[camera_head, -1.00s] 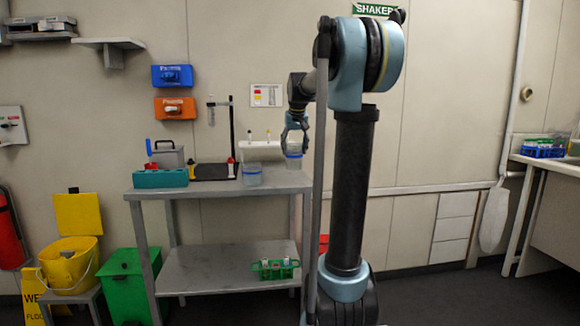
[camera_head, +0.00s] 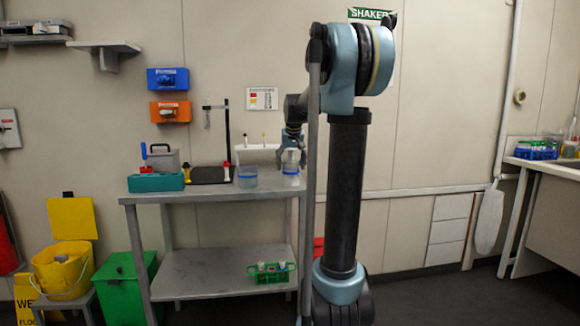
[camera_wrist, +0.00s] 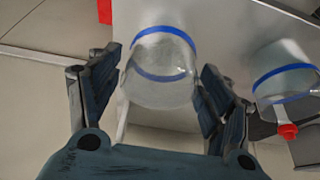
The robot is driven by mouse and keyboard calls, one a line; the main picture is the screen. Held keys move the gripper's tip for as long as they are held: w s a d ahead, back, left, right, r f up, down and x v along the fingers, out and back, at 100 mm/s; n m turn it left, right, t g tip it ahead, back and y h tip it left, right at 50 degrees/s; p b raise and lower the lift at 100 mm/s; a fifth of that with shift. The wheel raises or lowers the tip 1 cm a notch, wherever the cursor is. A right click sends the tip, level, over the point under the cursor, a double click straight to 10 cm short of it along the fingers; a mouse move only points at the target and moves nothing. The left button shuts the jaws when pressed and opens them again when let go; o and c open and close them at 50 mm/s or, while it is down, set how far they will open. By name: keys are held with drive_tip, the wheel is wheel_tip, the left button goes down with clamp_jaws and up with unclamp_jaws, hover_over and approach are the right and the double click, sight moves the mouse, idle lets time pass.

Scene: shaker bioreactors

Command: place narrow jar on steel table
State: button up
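The narrow jar (camera_head: 291,178), clear with a blue band, stands upright on the steel table (camera_head: 215,194) near its right end. It also shows in the wrist view (camera_wrist: 162,75), between my fingers, with a gap on each side. My gripper (camera_head: 292,152) is at the jar's upper part, pointing down. In the wrist view my gripper (camera_wrist: 160,95) is open, its two dark fingers spread apart. My column partly hides the table's right end.
A wider blue-banded jar (camera_head: 247,177) stands left of the narrow jar. A white rack (camera_head: 258,155) stands behind, and a teal box (camera_head: 156,182) is at the table's left. The lower shelf holds a green rack (camera_head: 271,272). The table's front middle is clear.

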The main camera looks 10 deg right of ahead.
drive_tip(key=shift+r, duration=0.1)
idle(0.3)
drive_tip(key=v, duration=1.2)
drive_tip(key=s+f+g, duration=0.2)
drive_tip(key=s+f, duration=3.2)
drive_tip(key=s, duration=0.4)
drive_tip(key=shift+s+f, duration=0.15)
drive_tip(key=shift+f, duration=0.25)
drive_tip(key=shift+w+f, duration=0.2)
drive_tip(key=shift+w, duration=0.3)
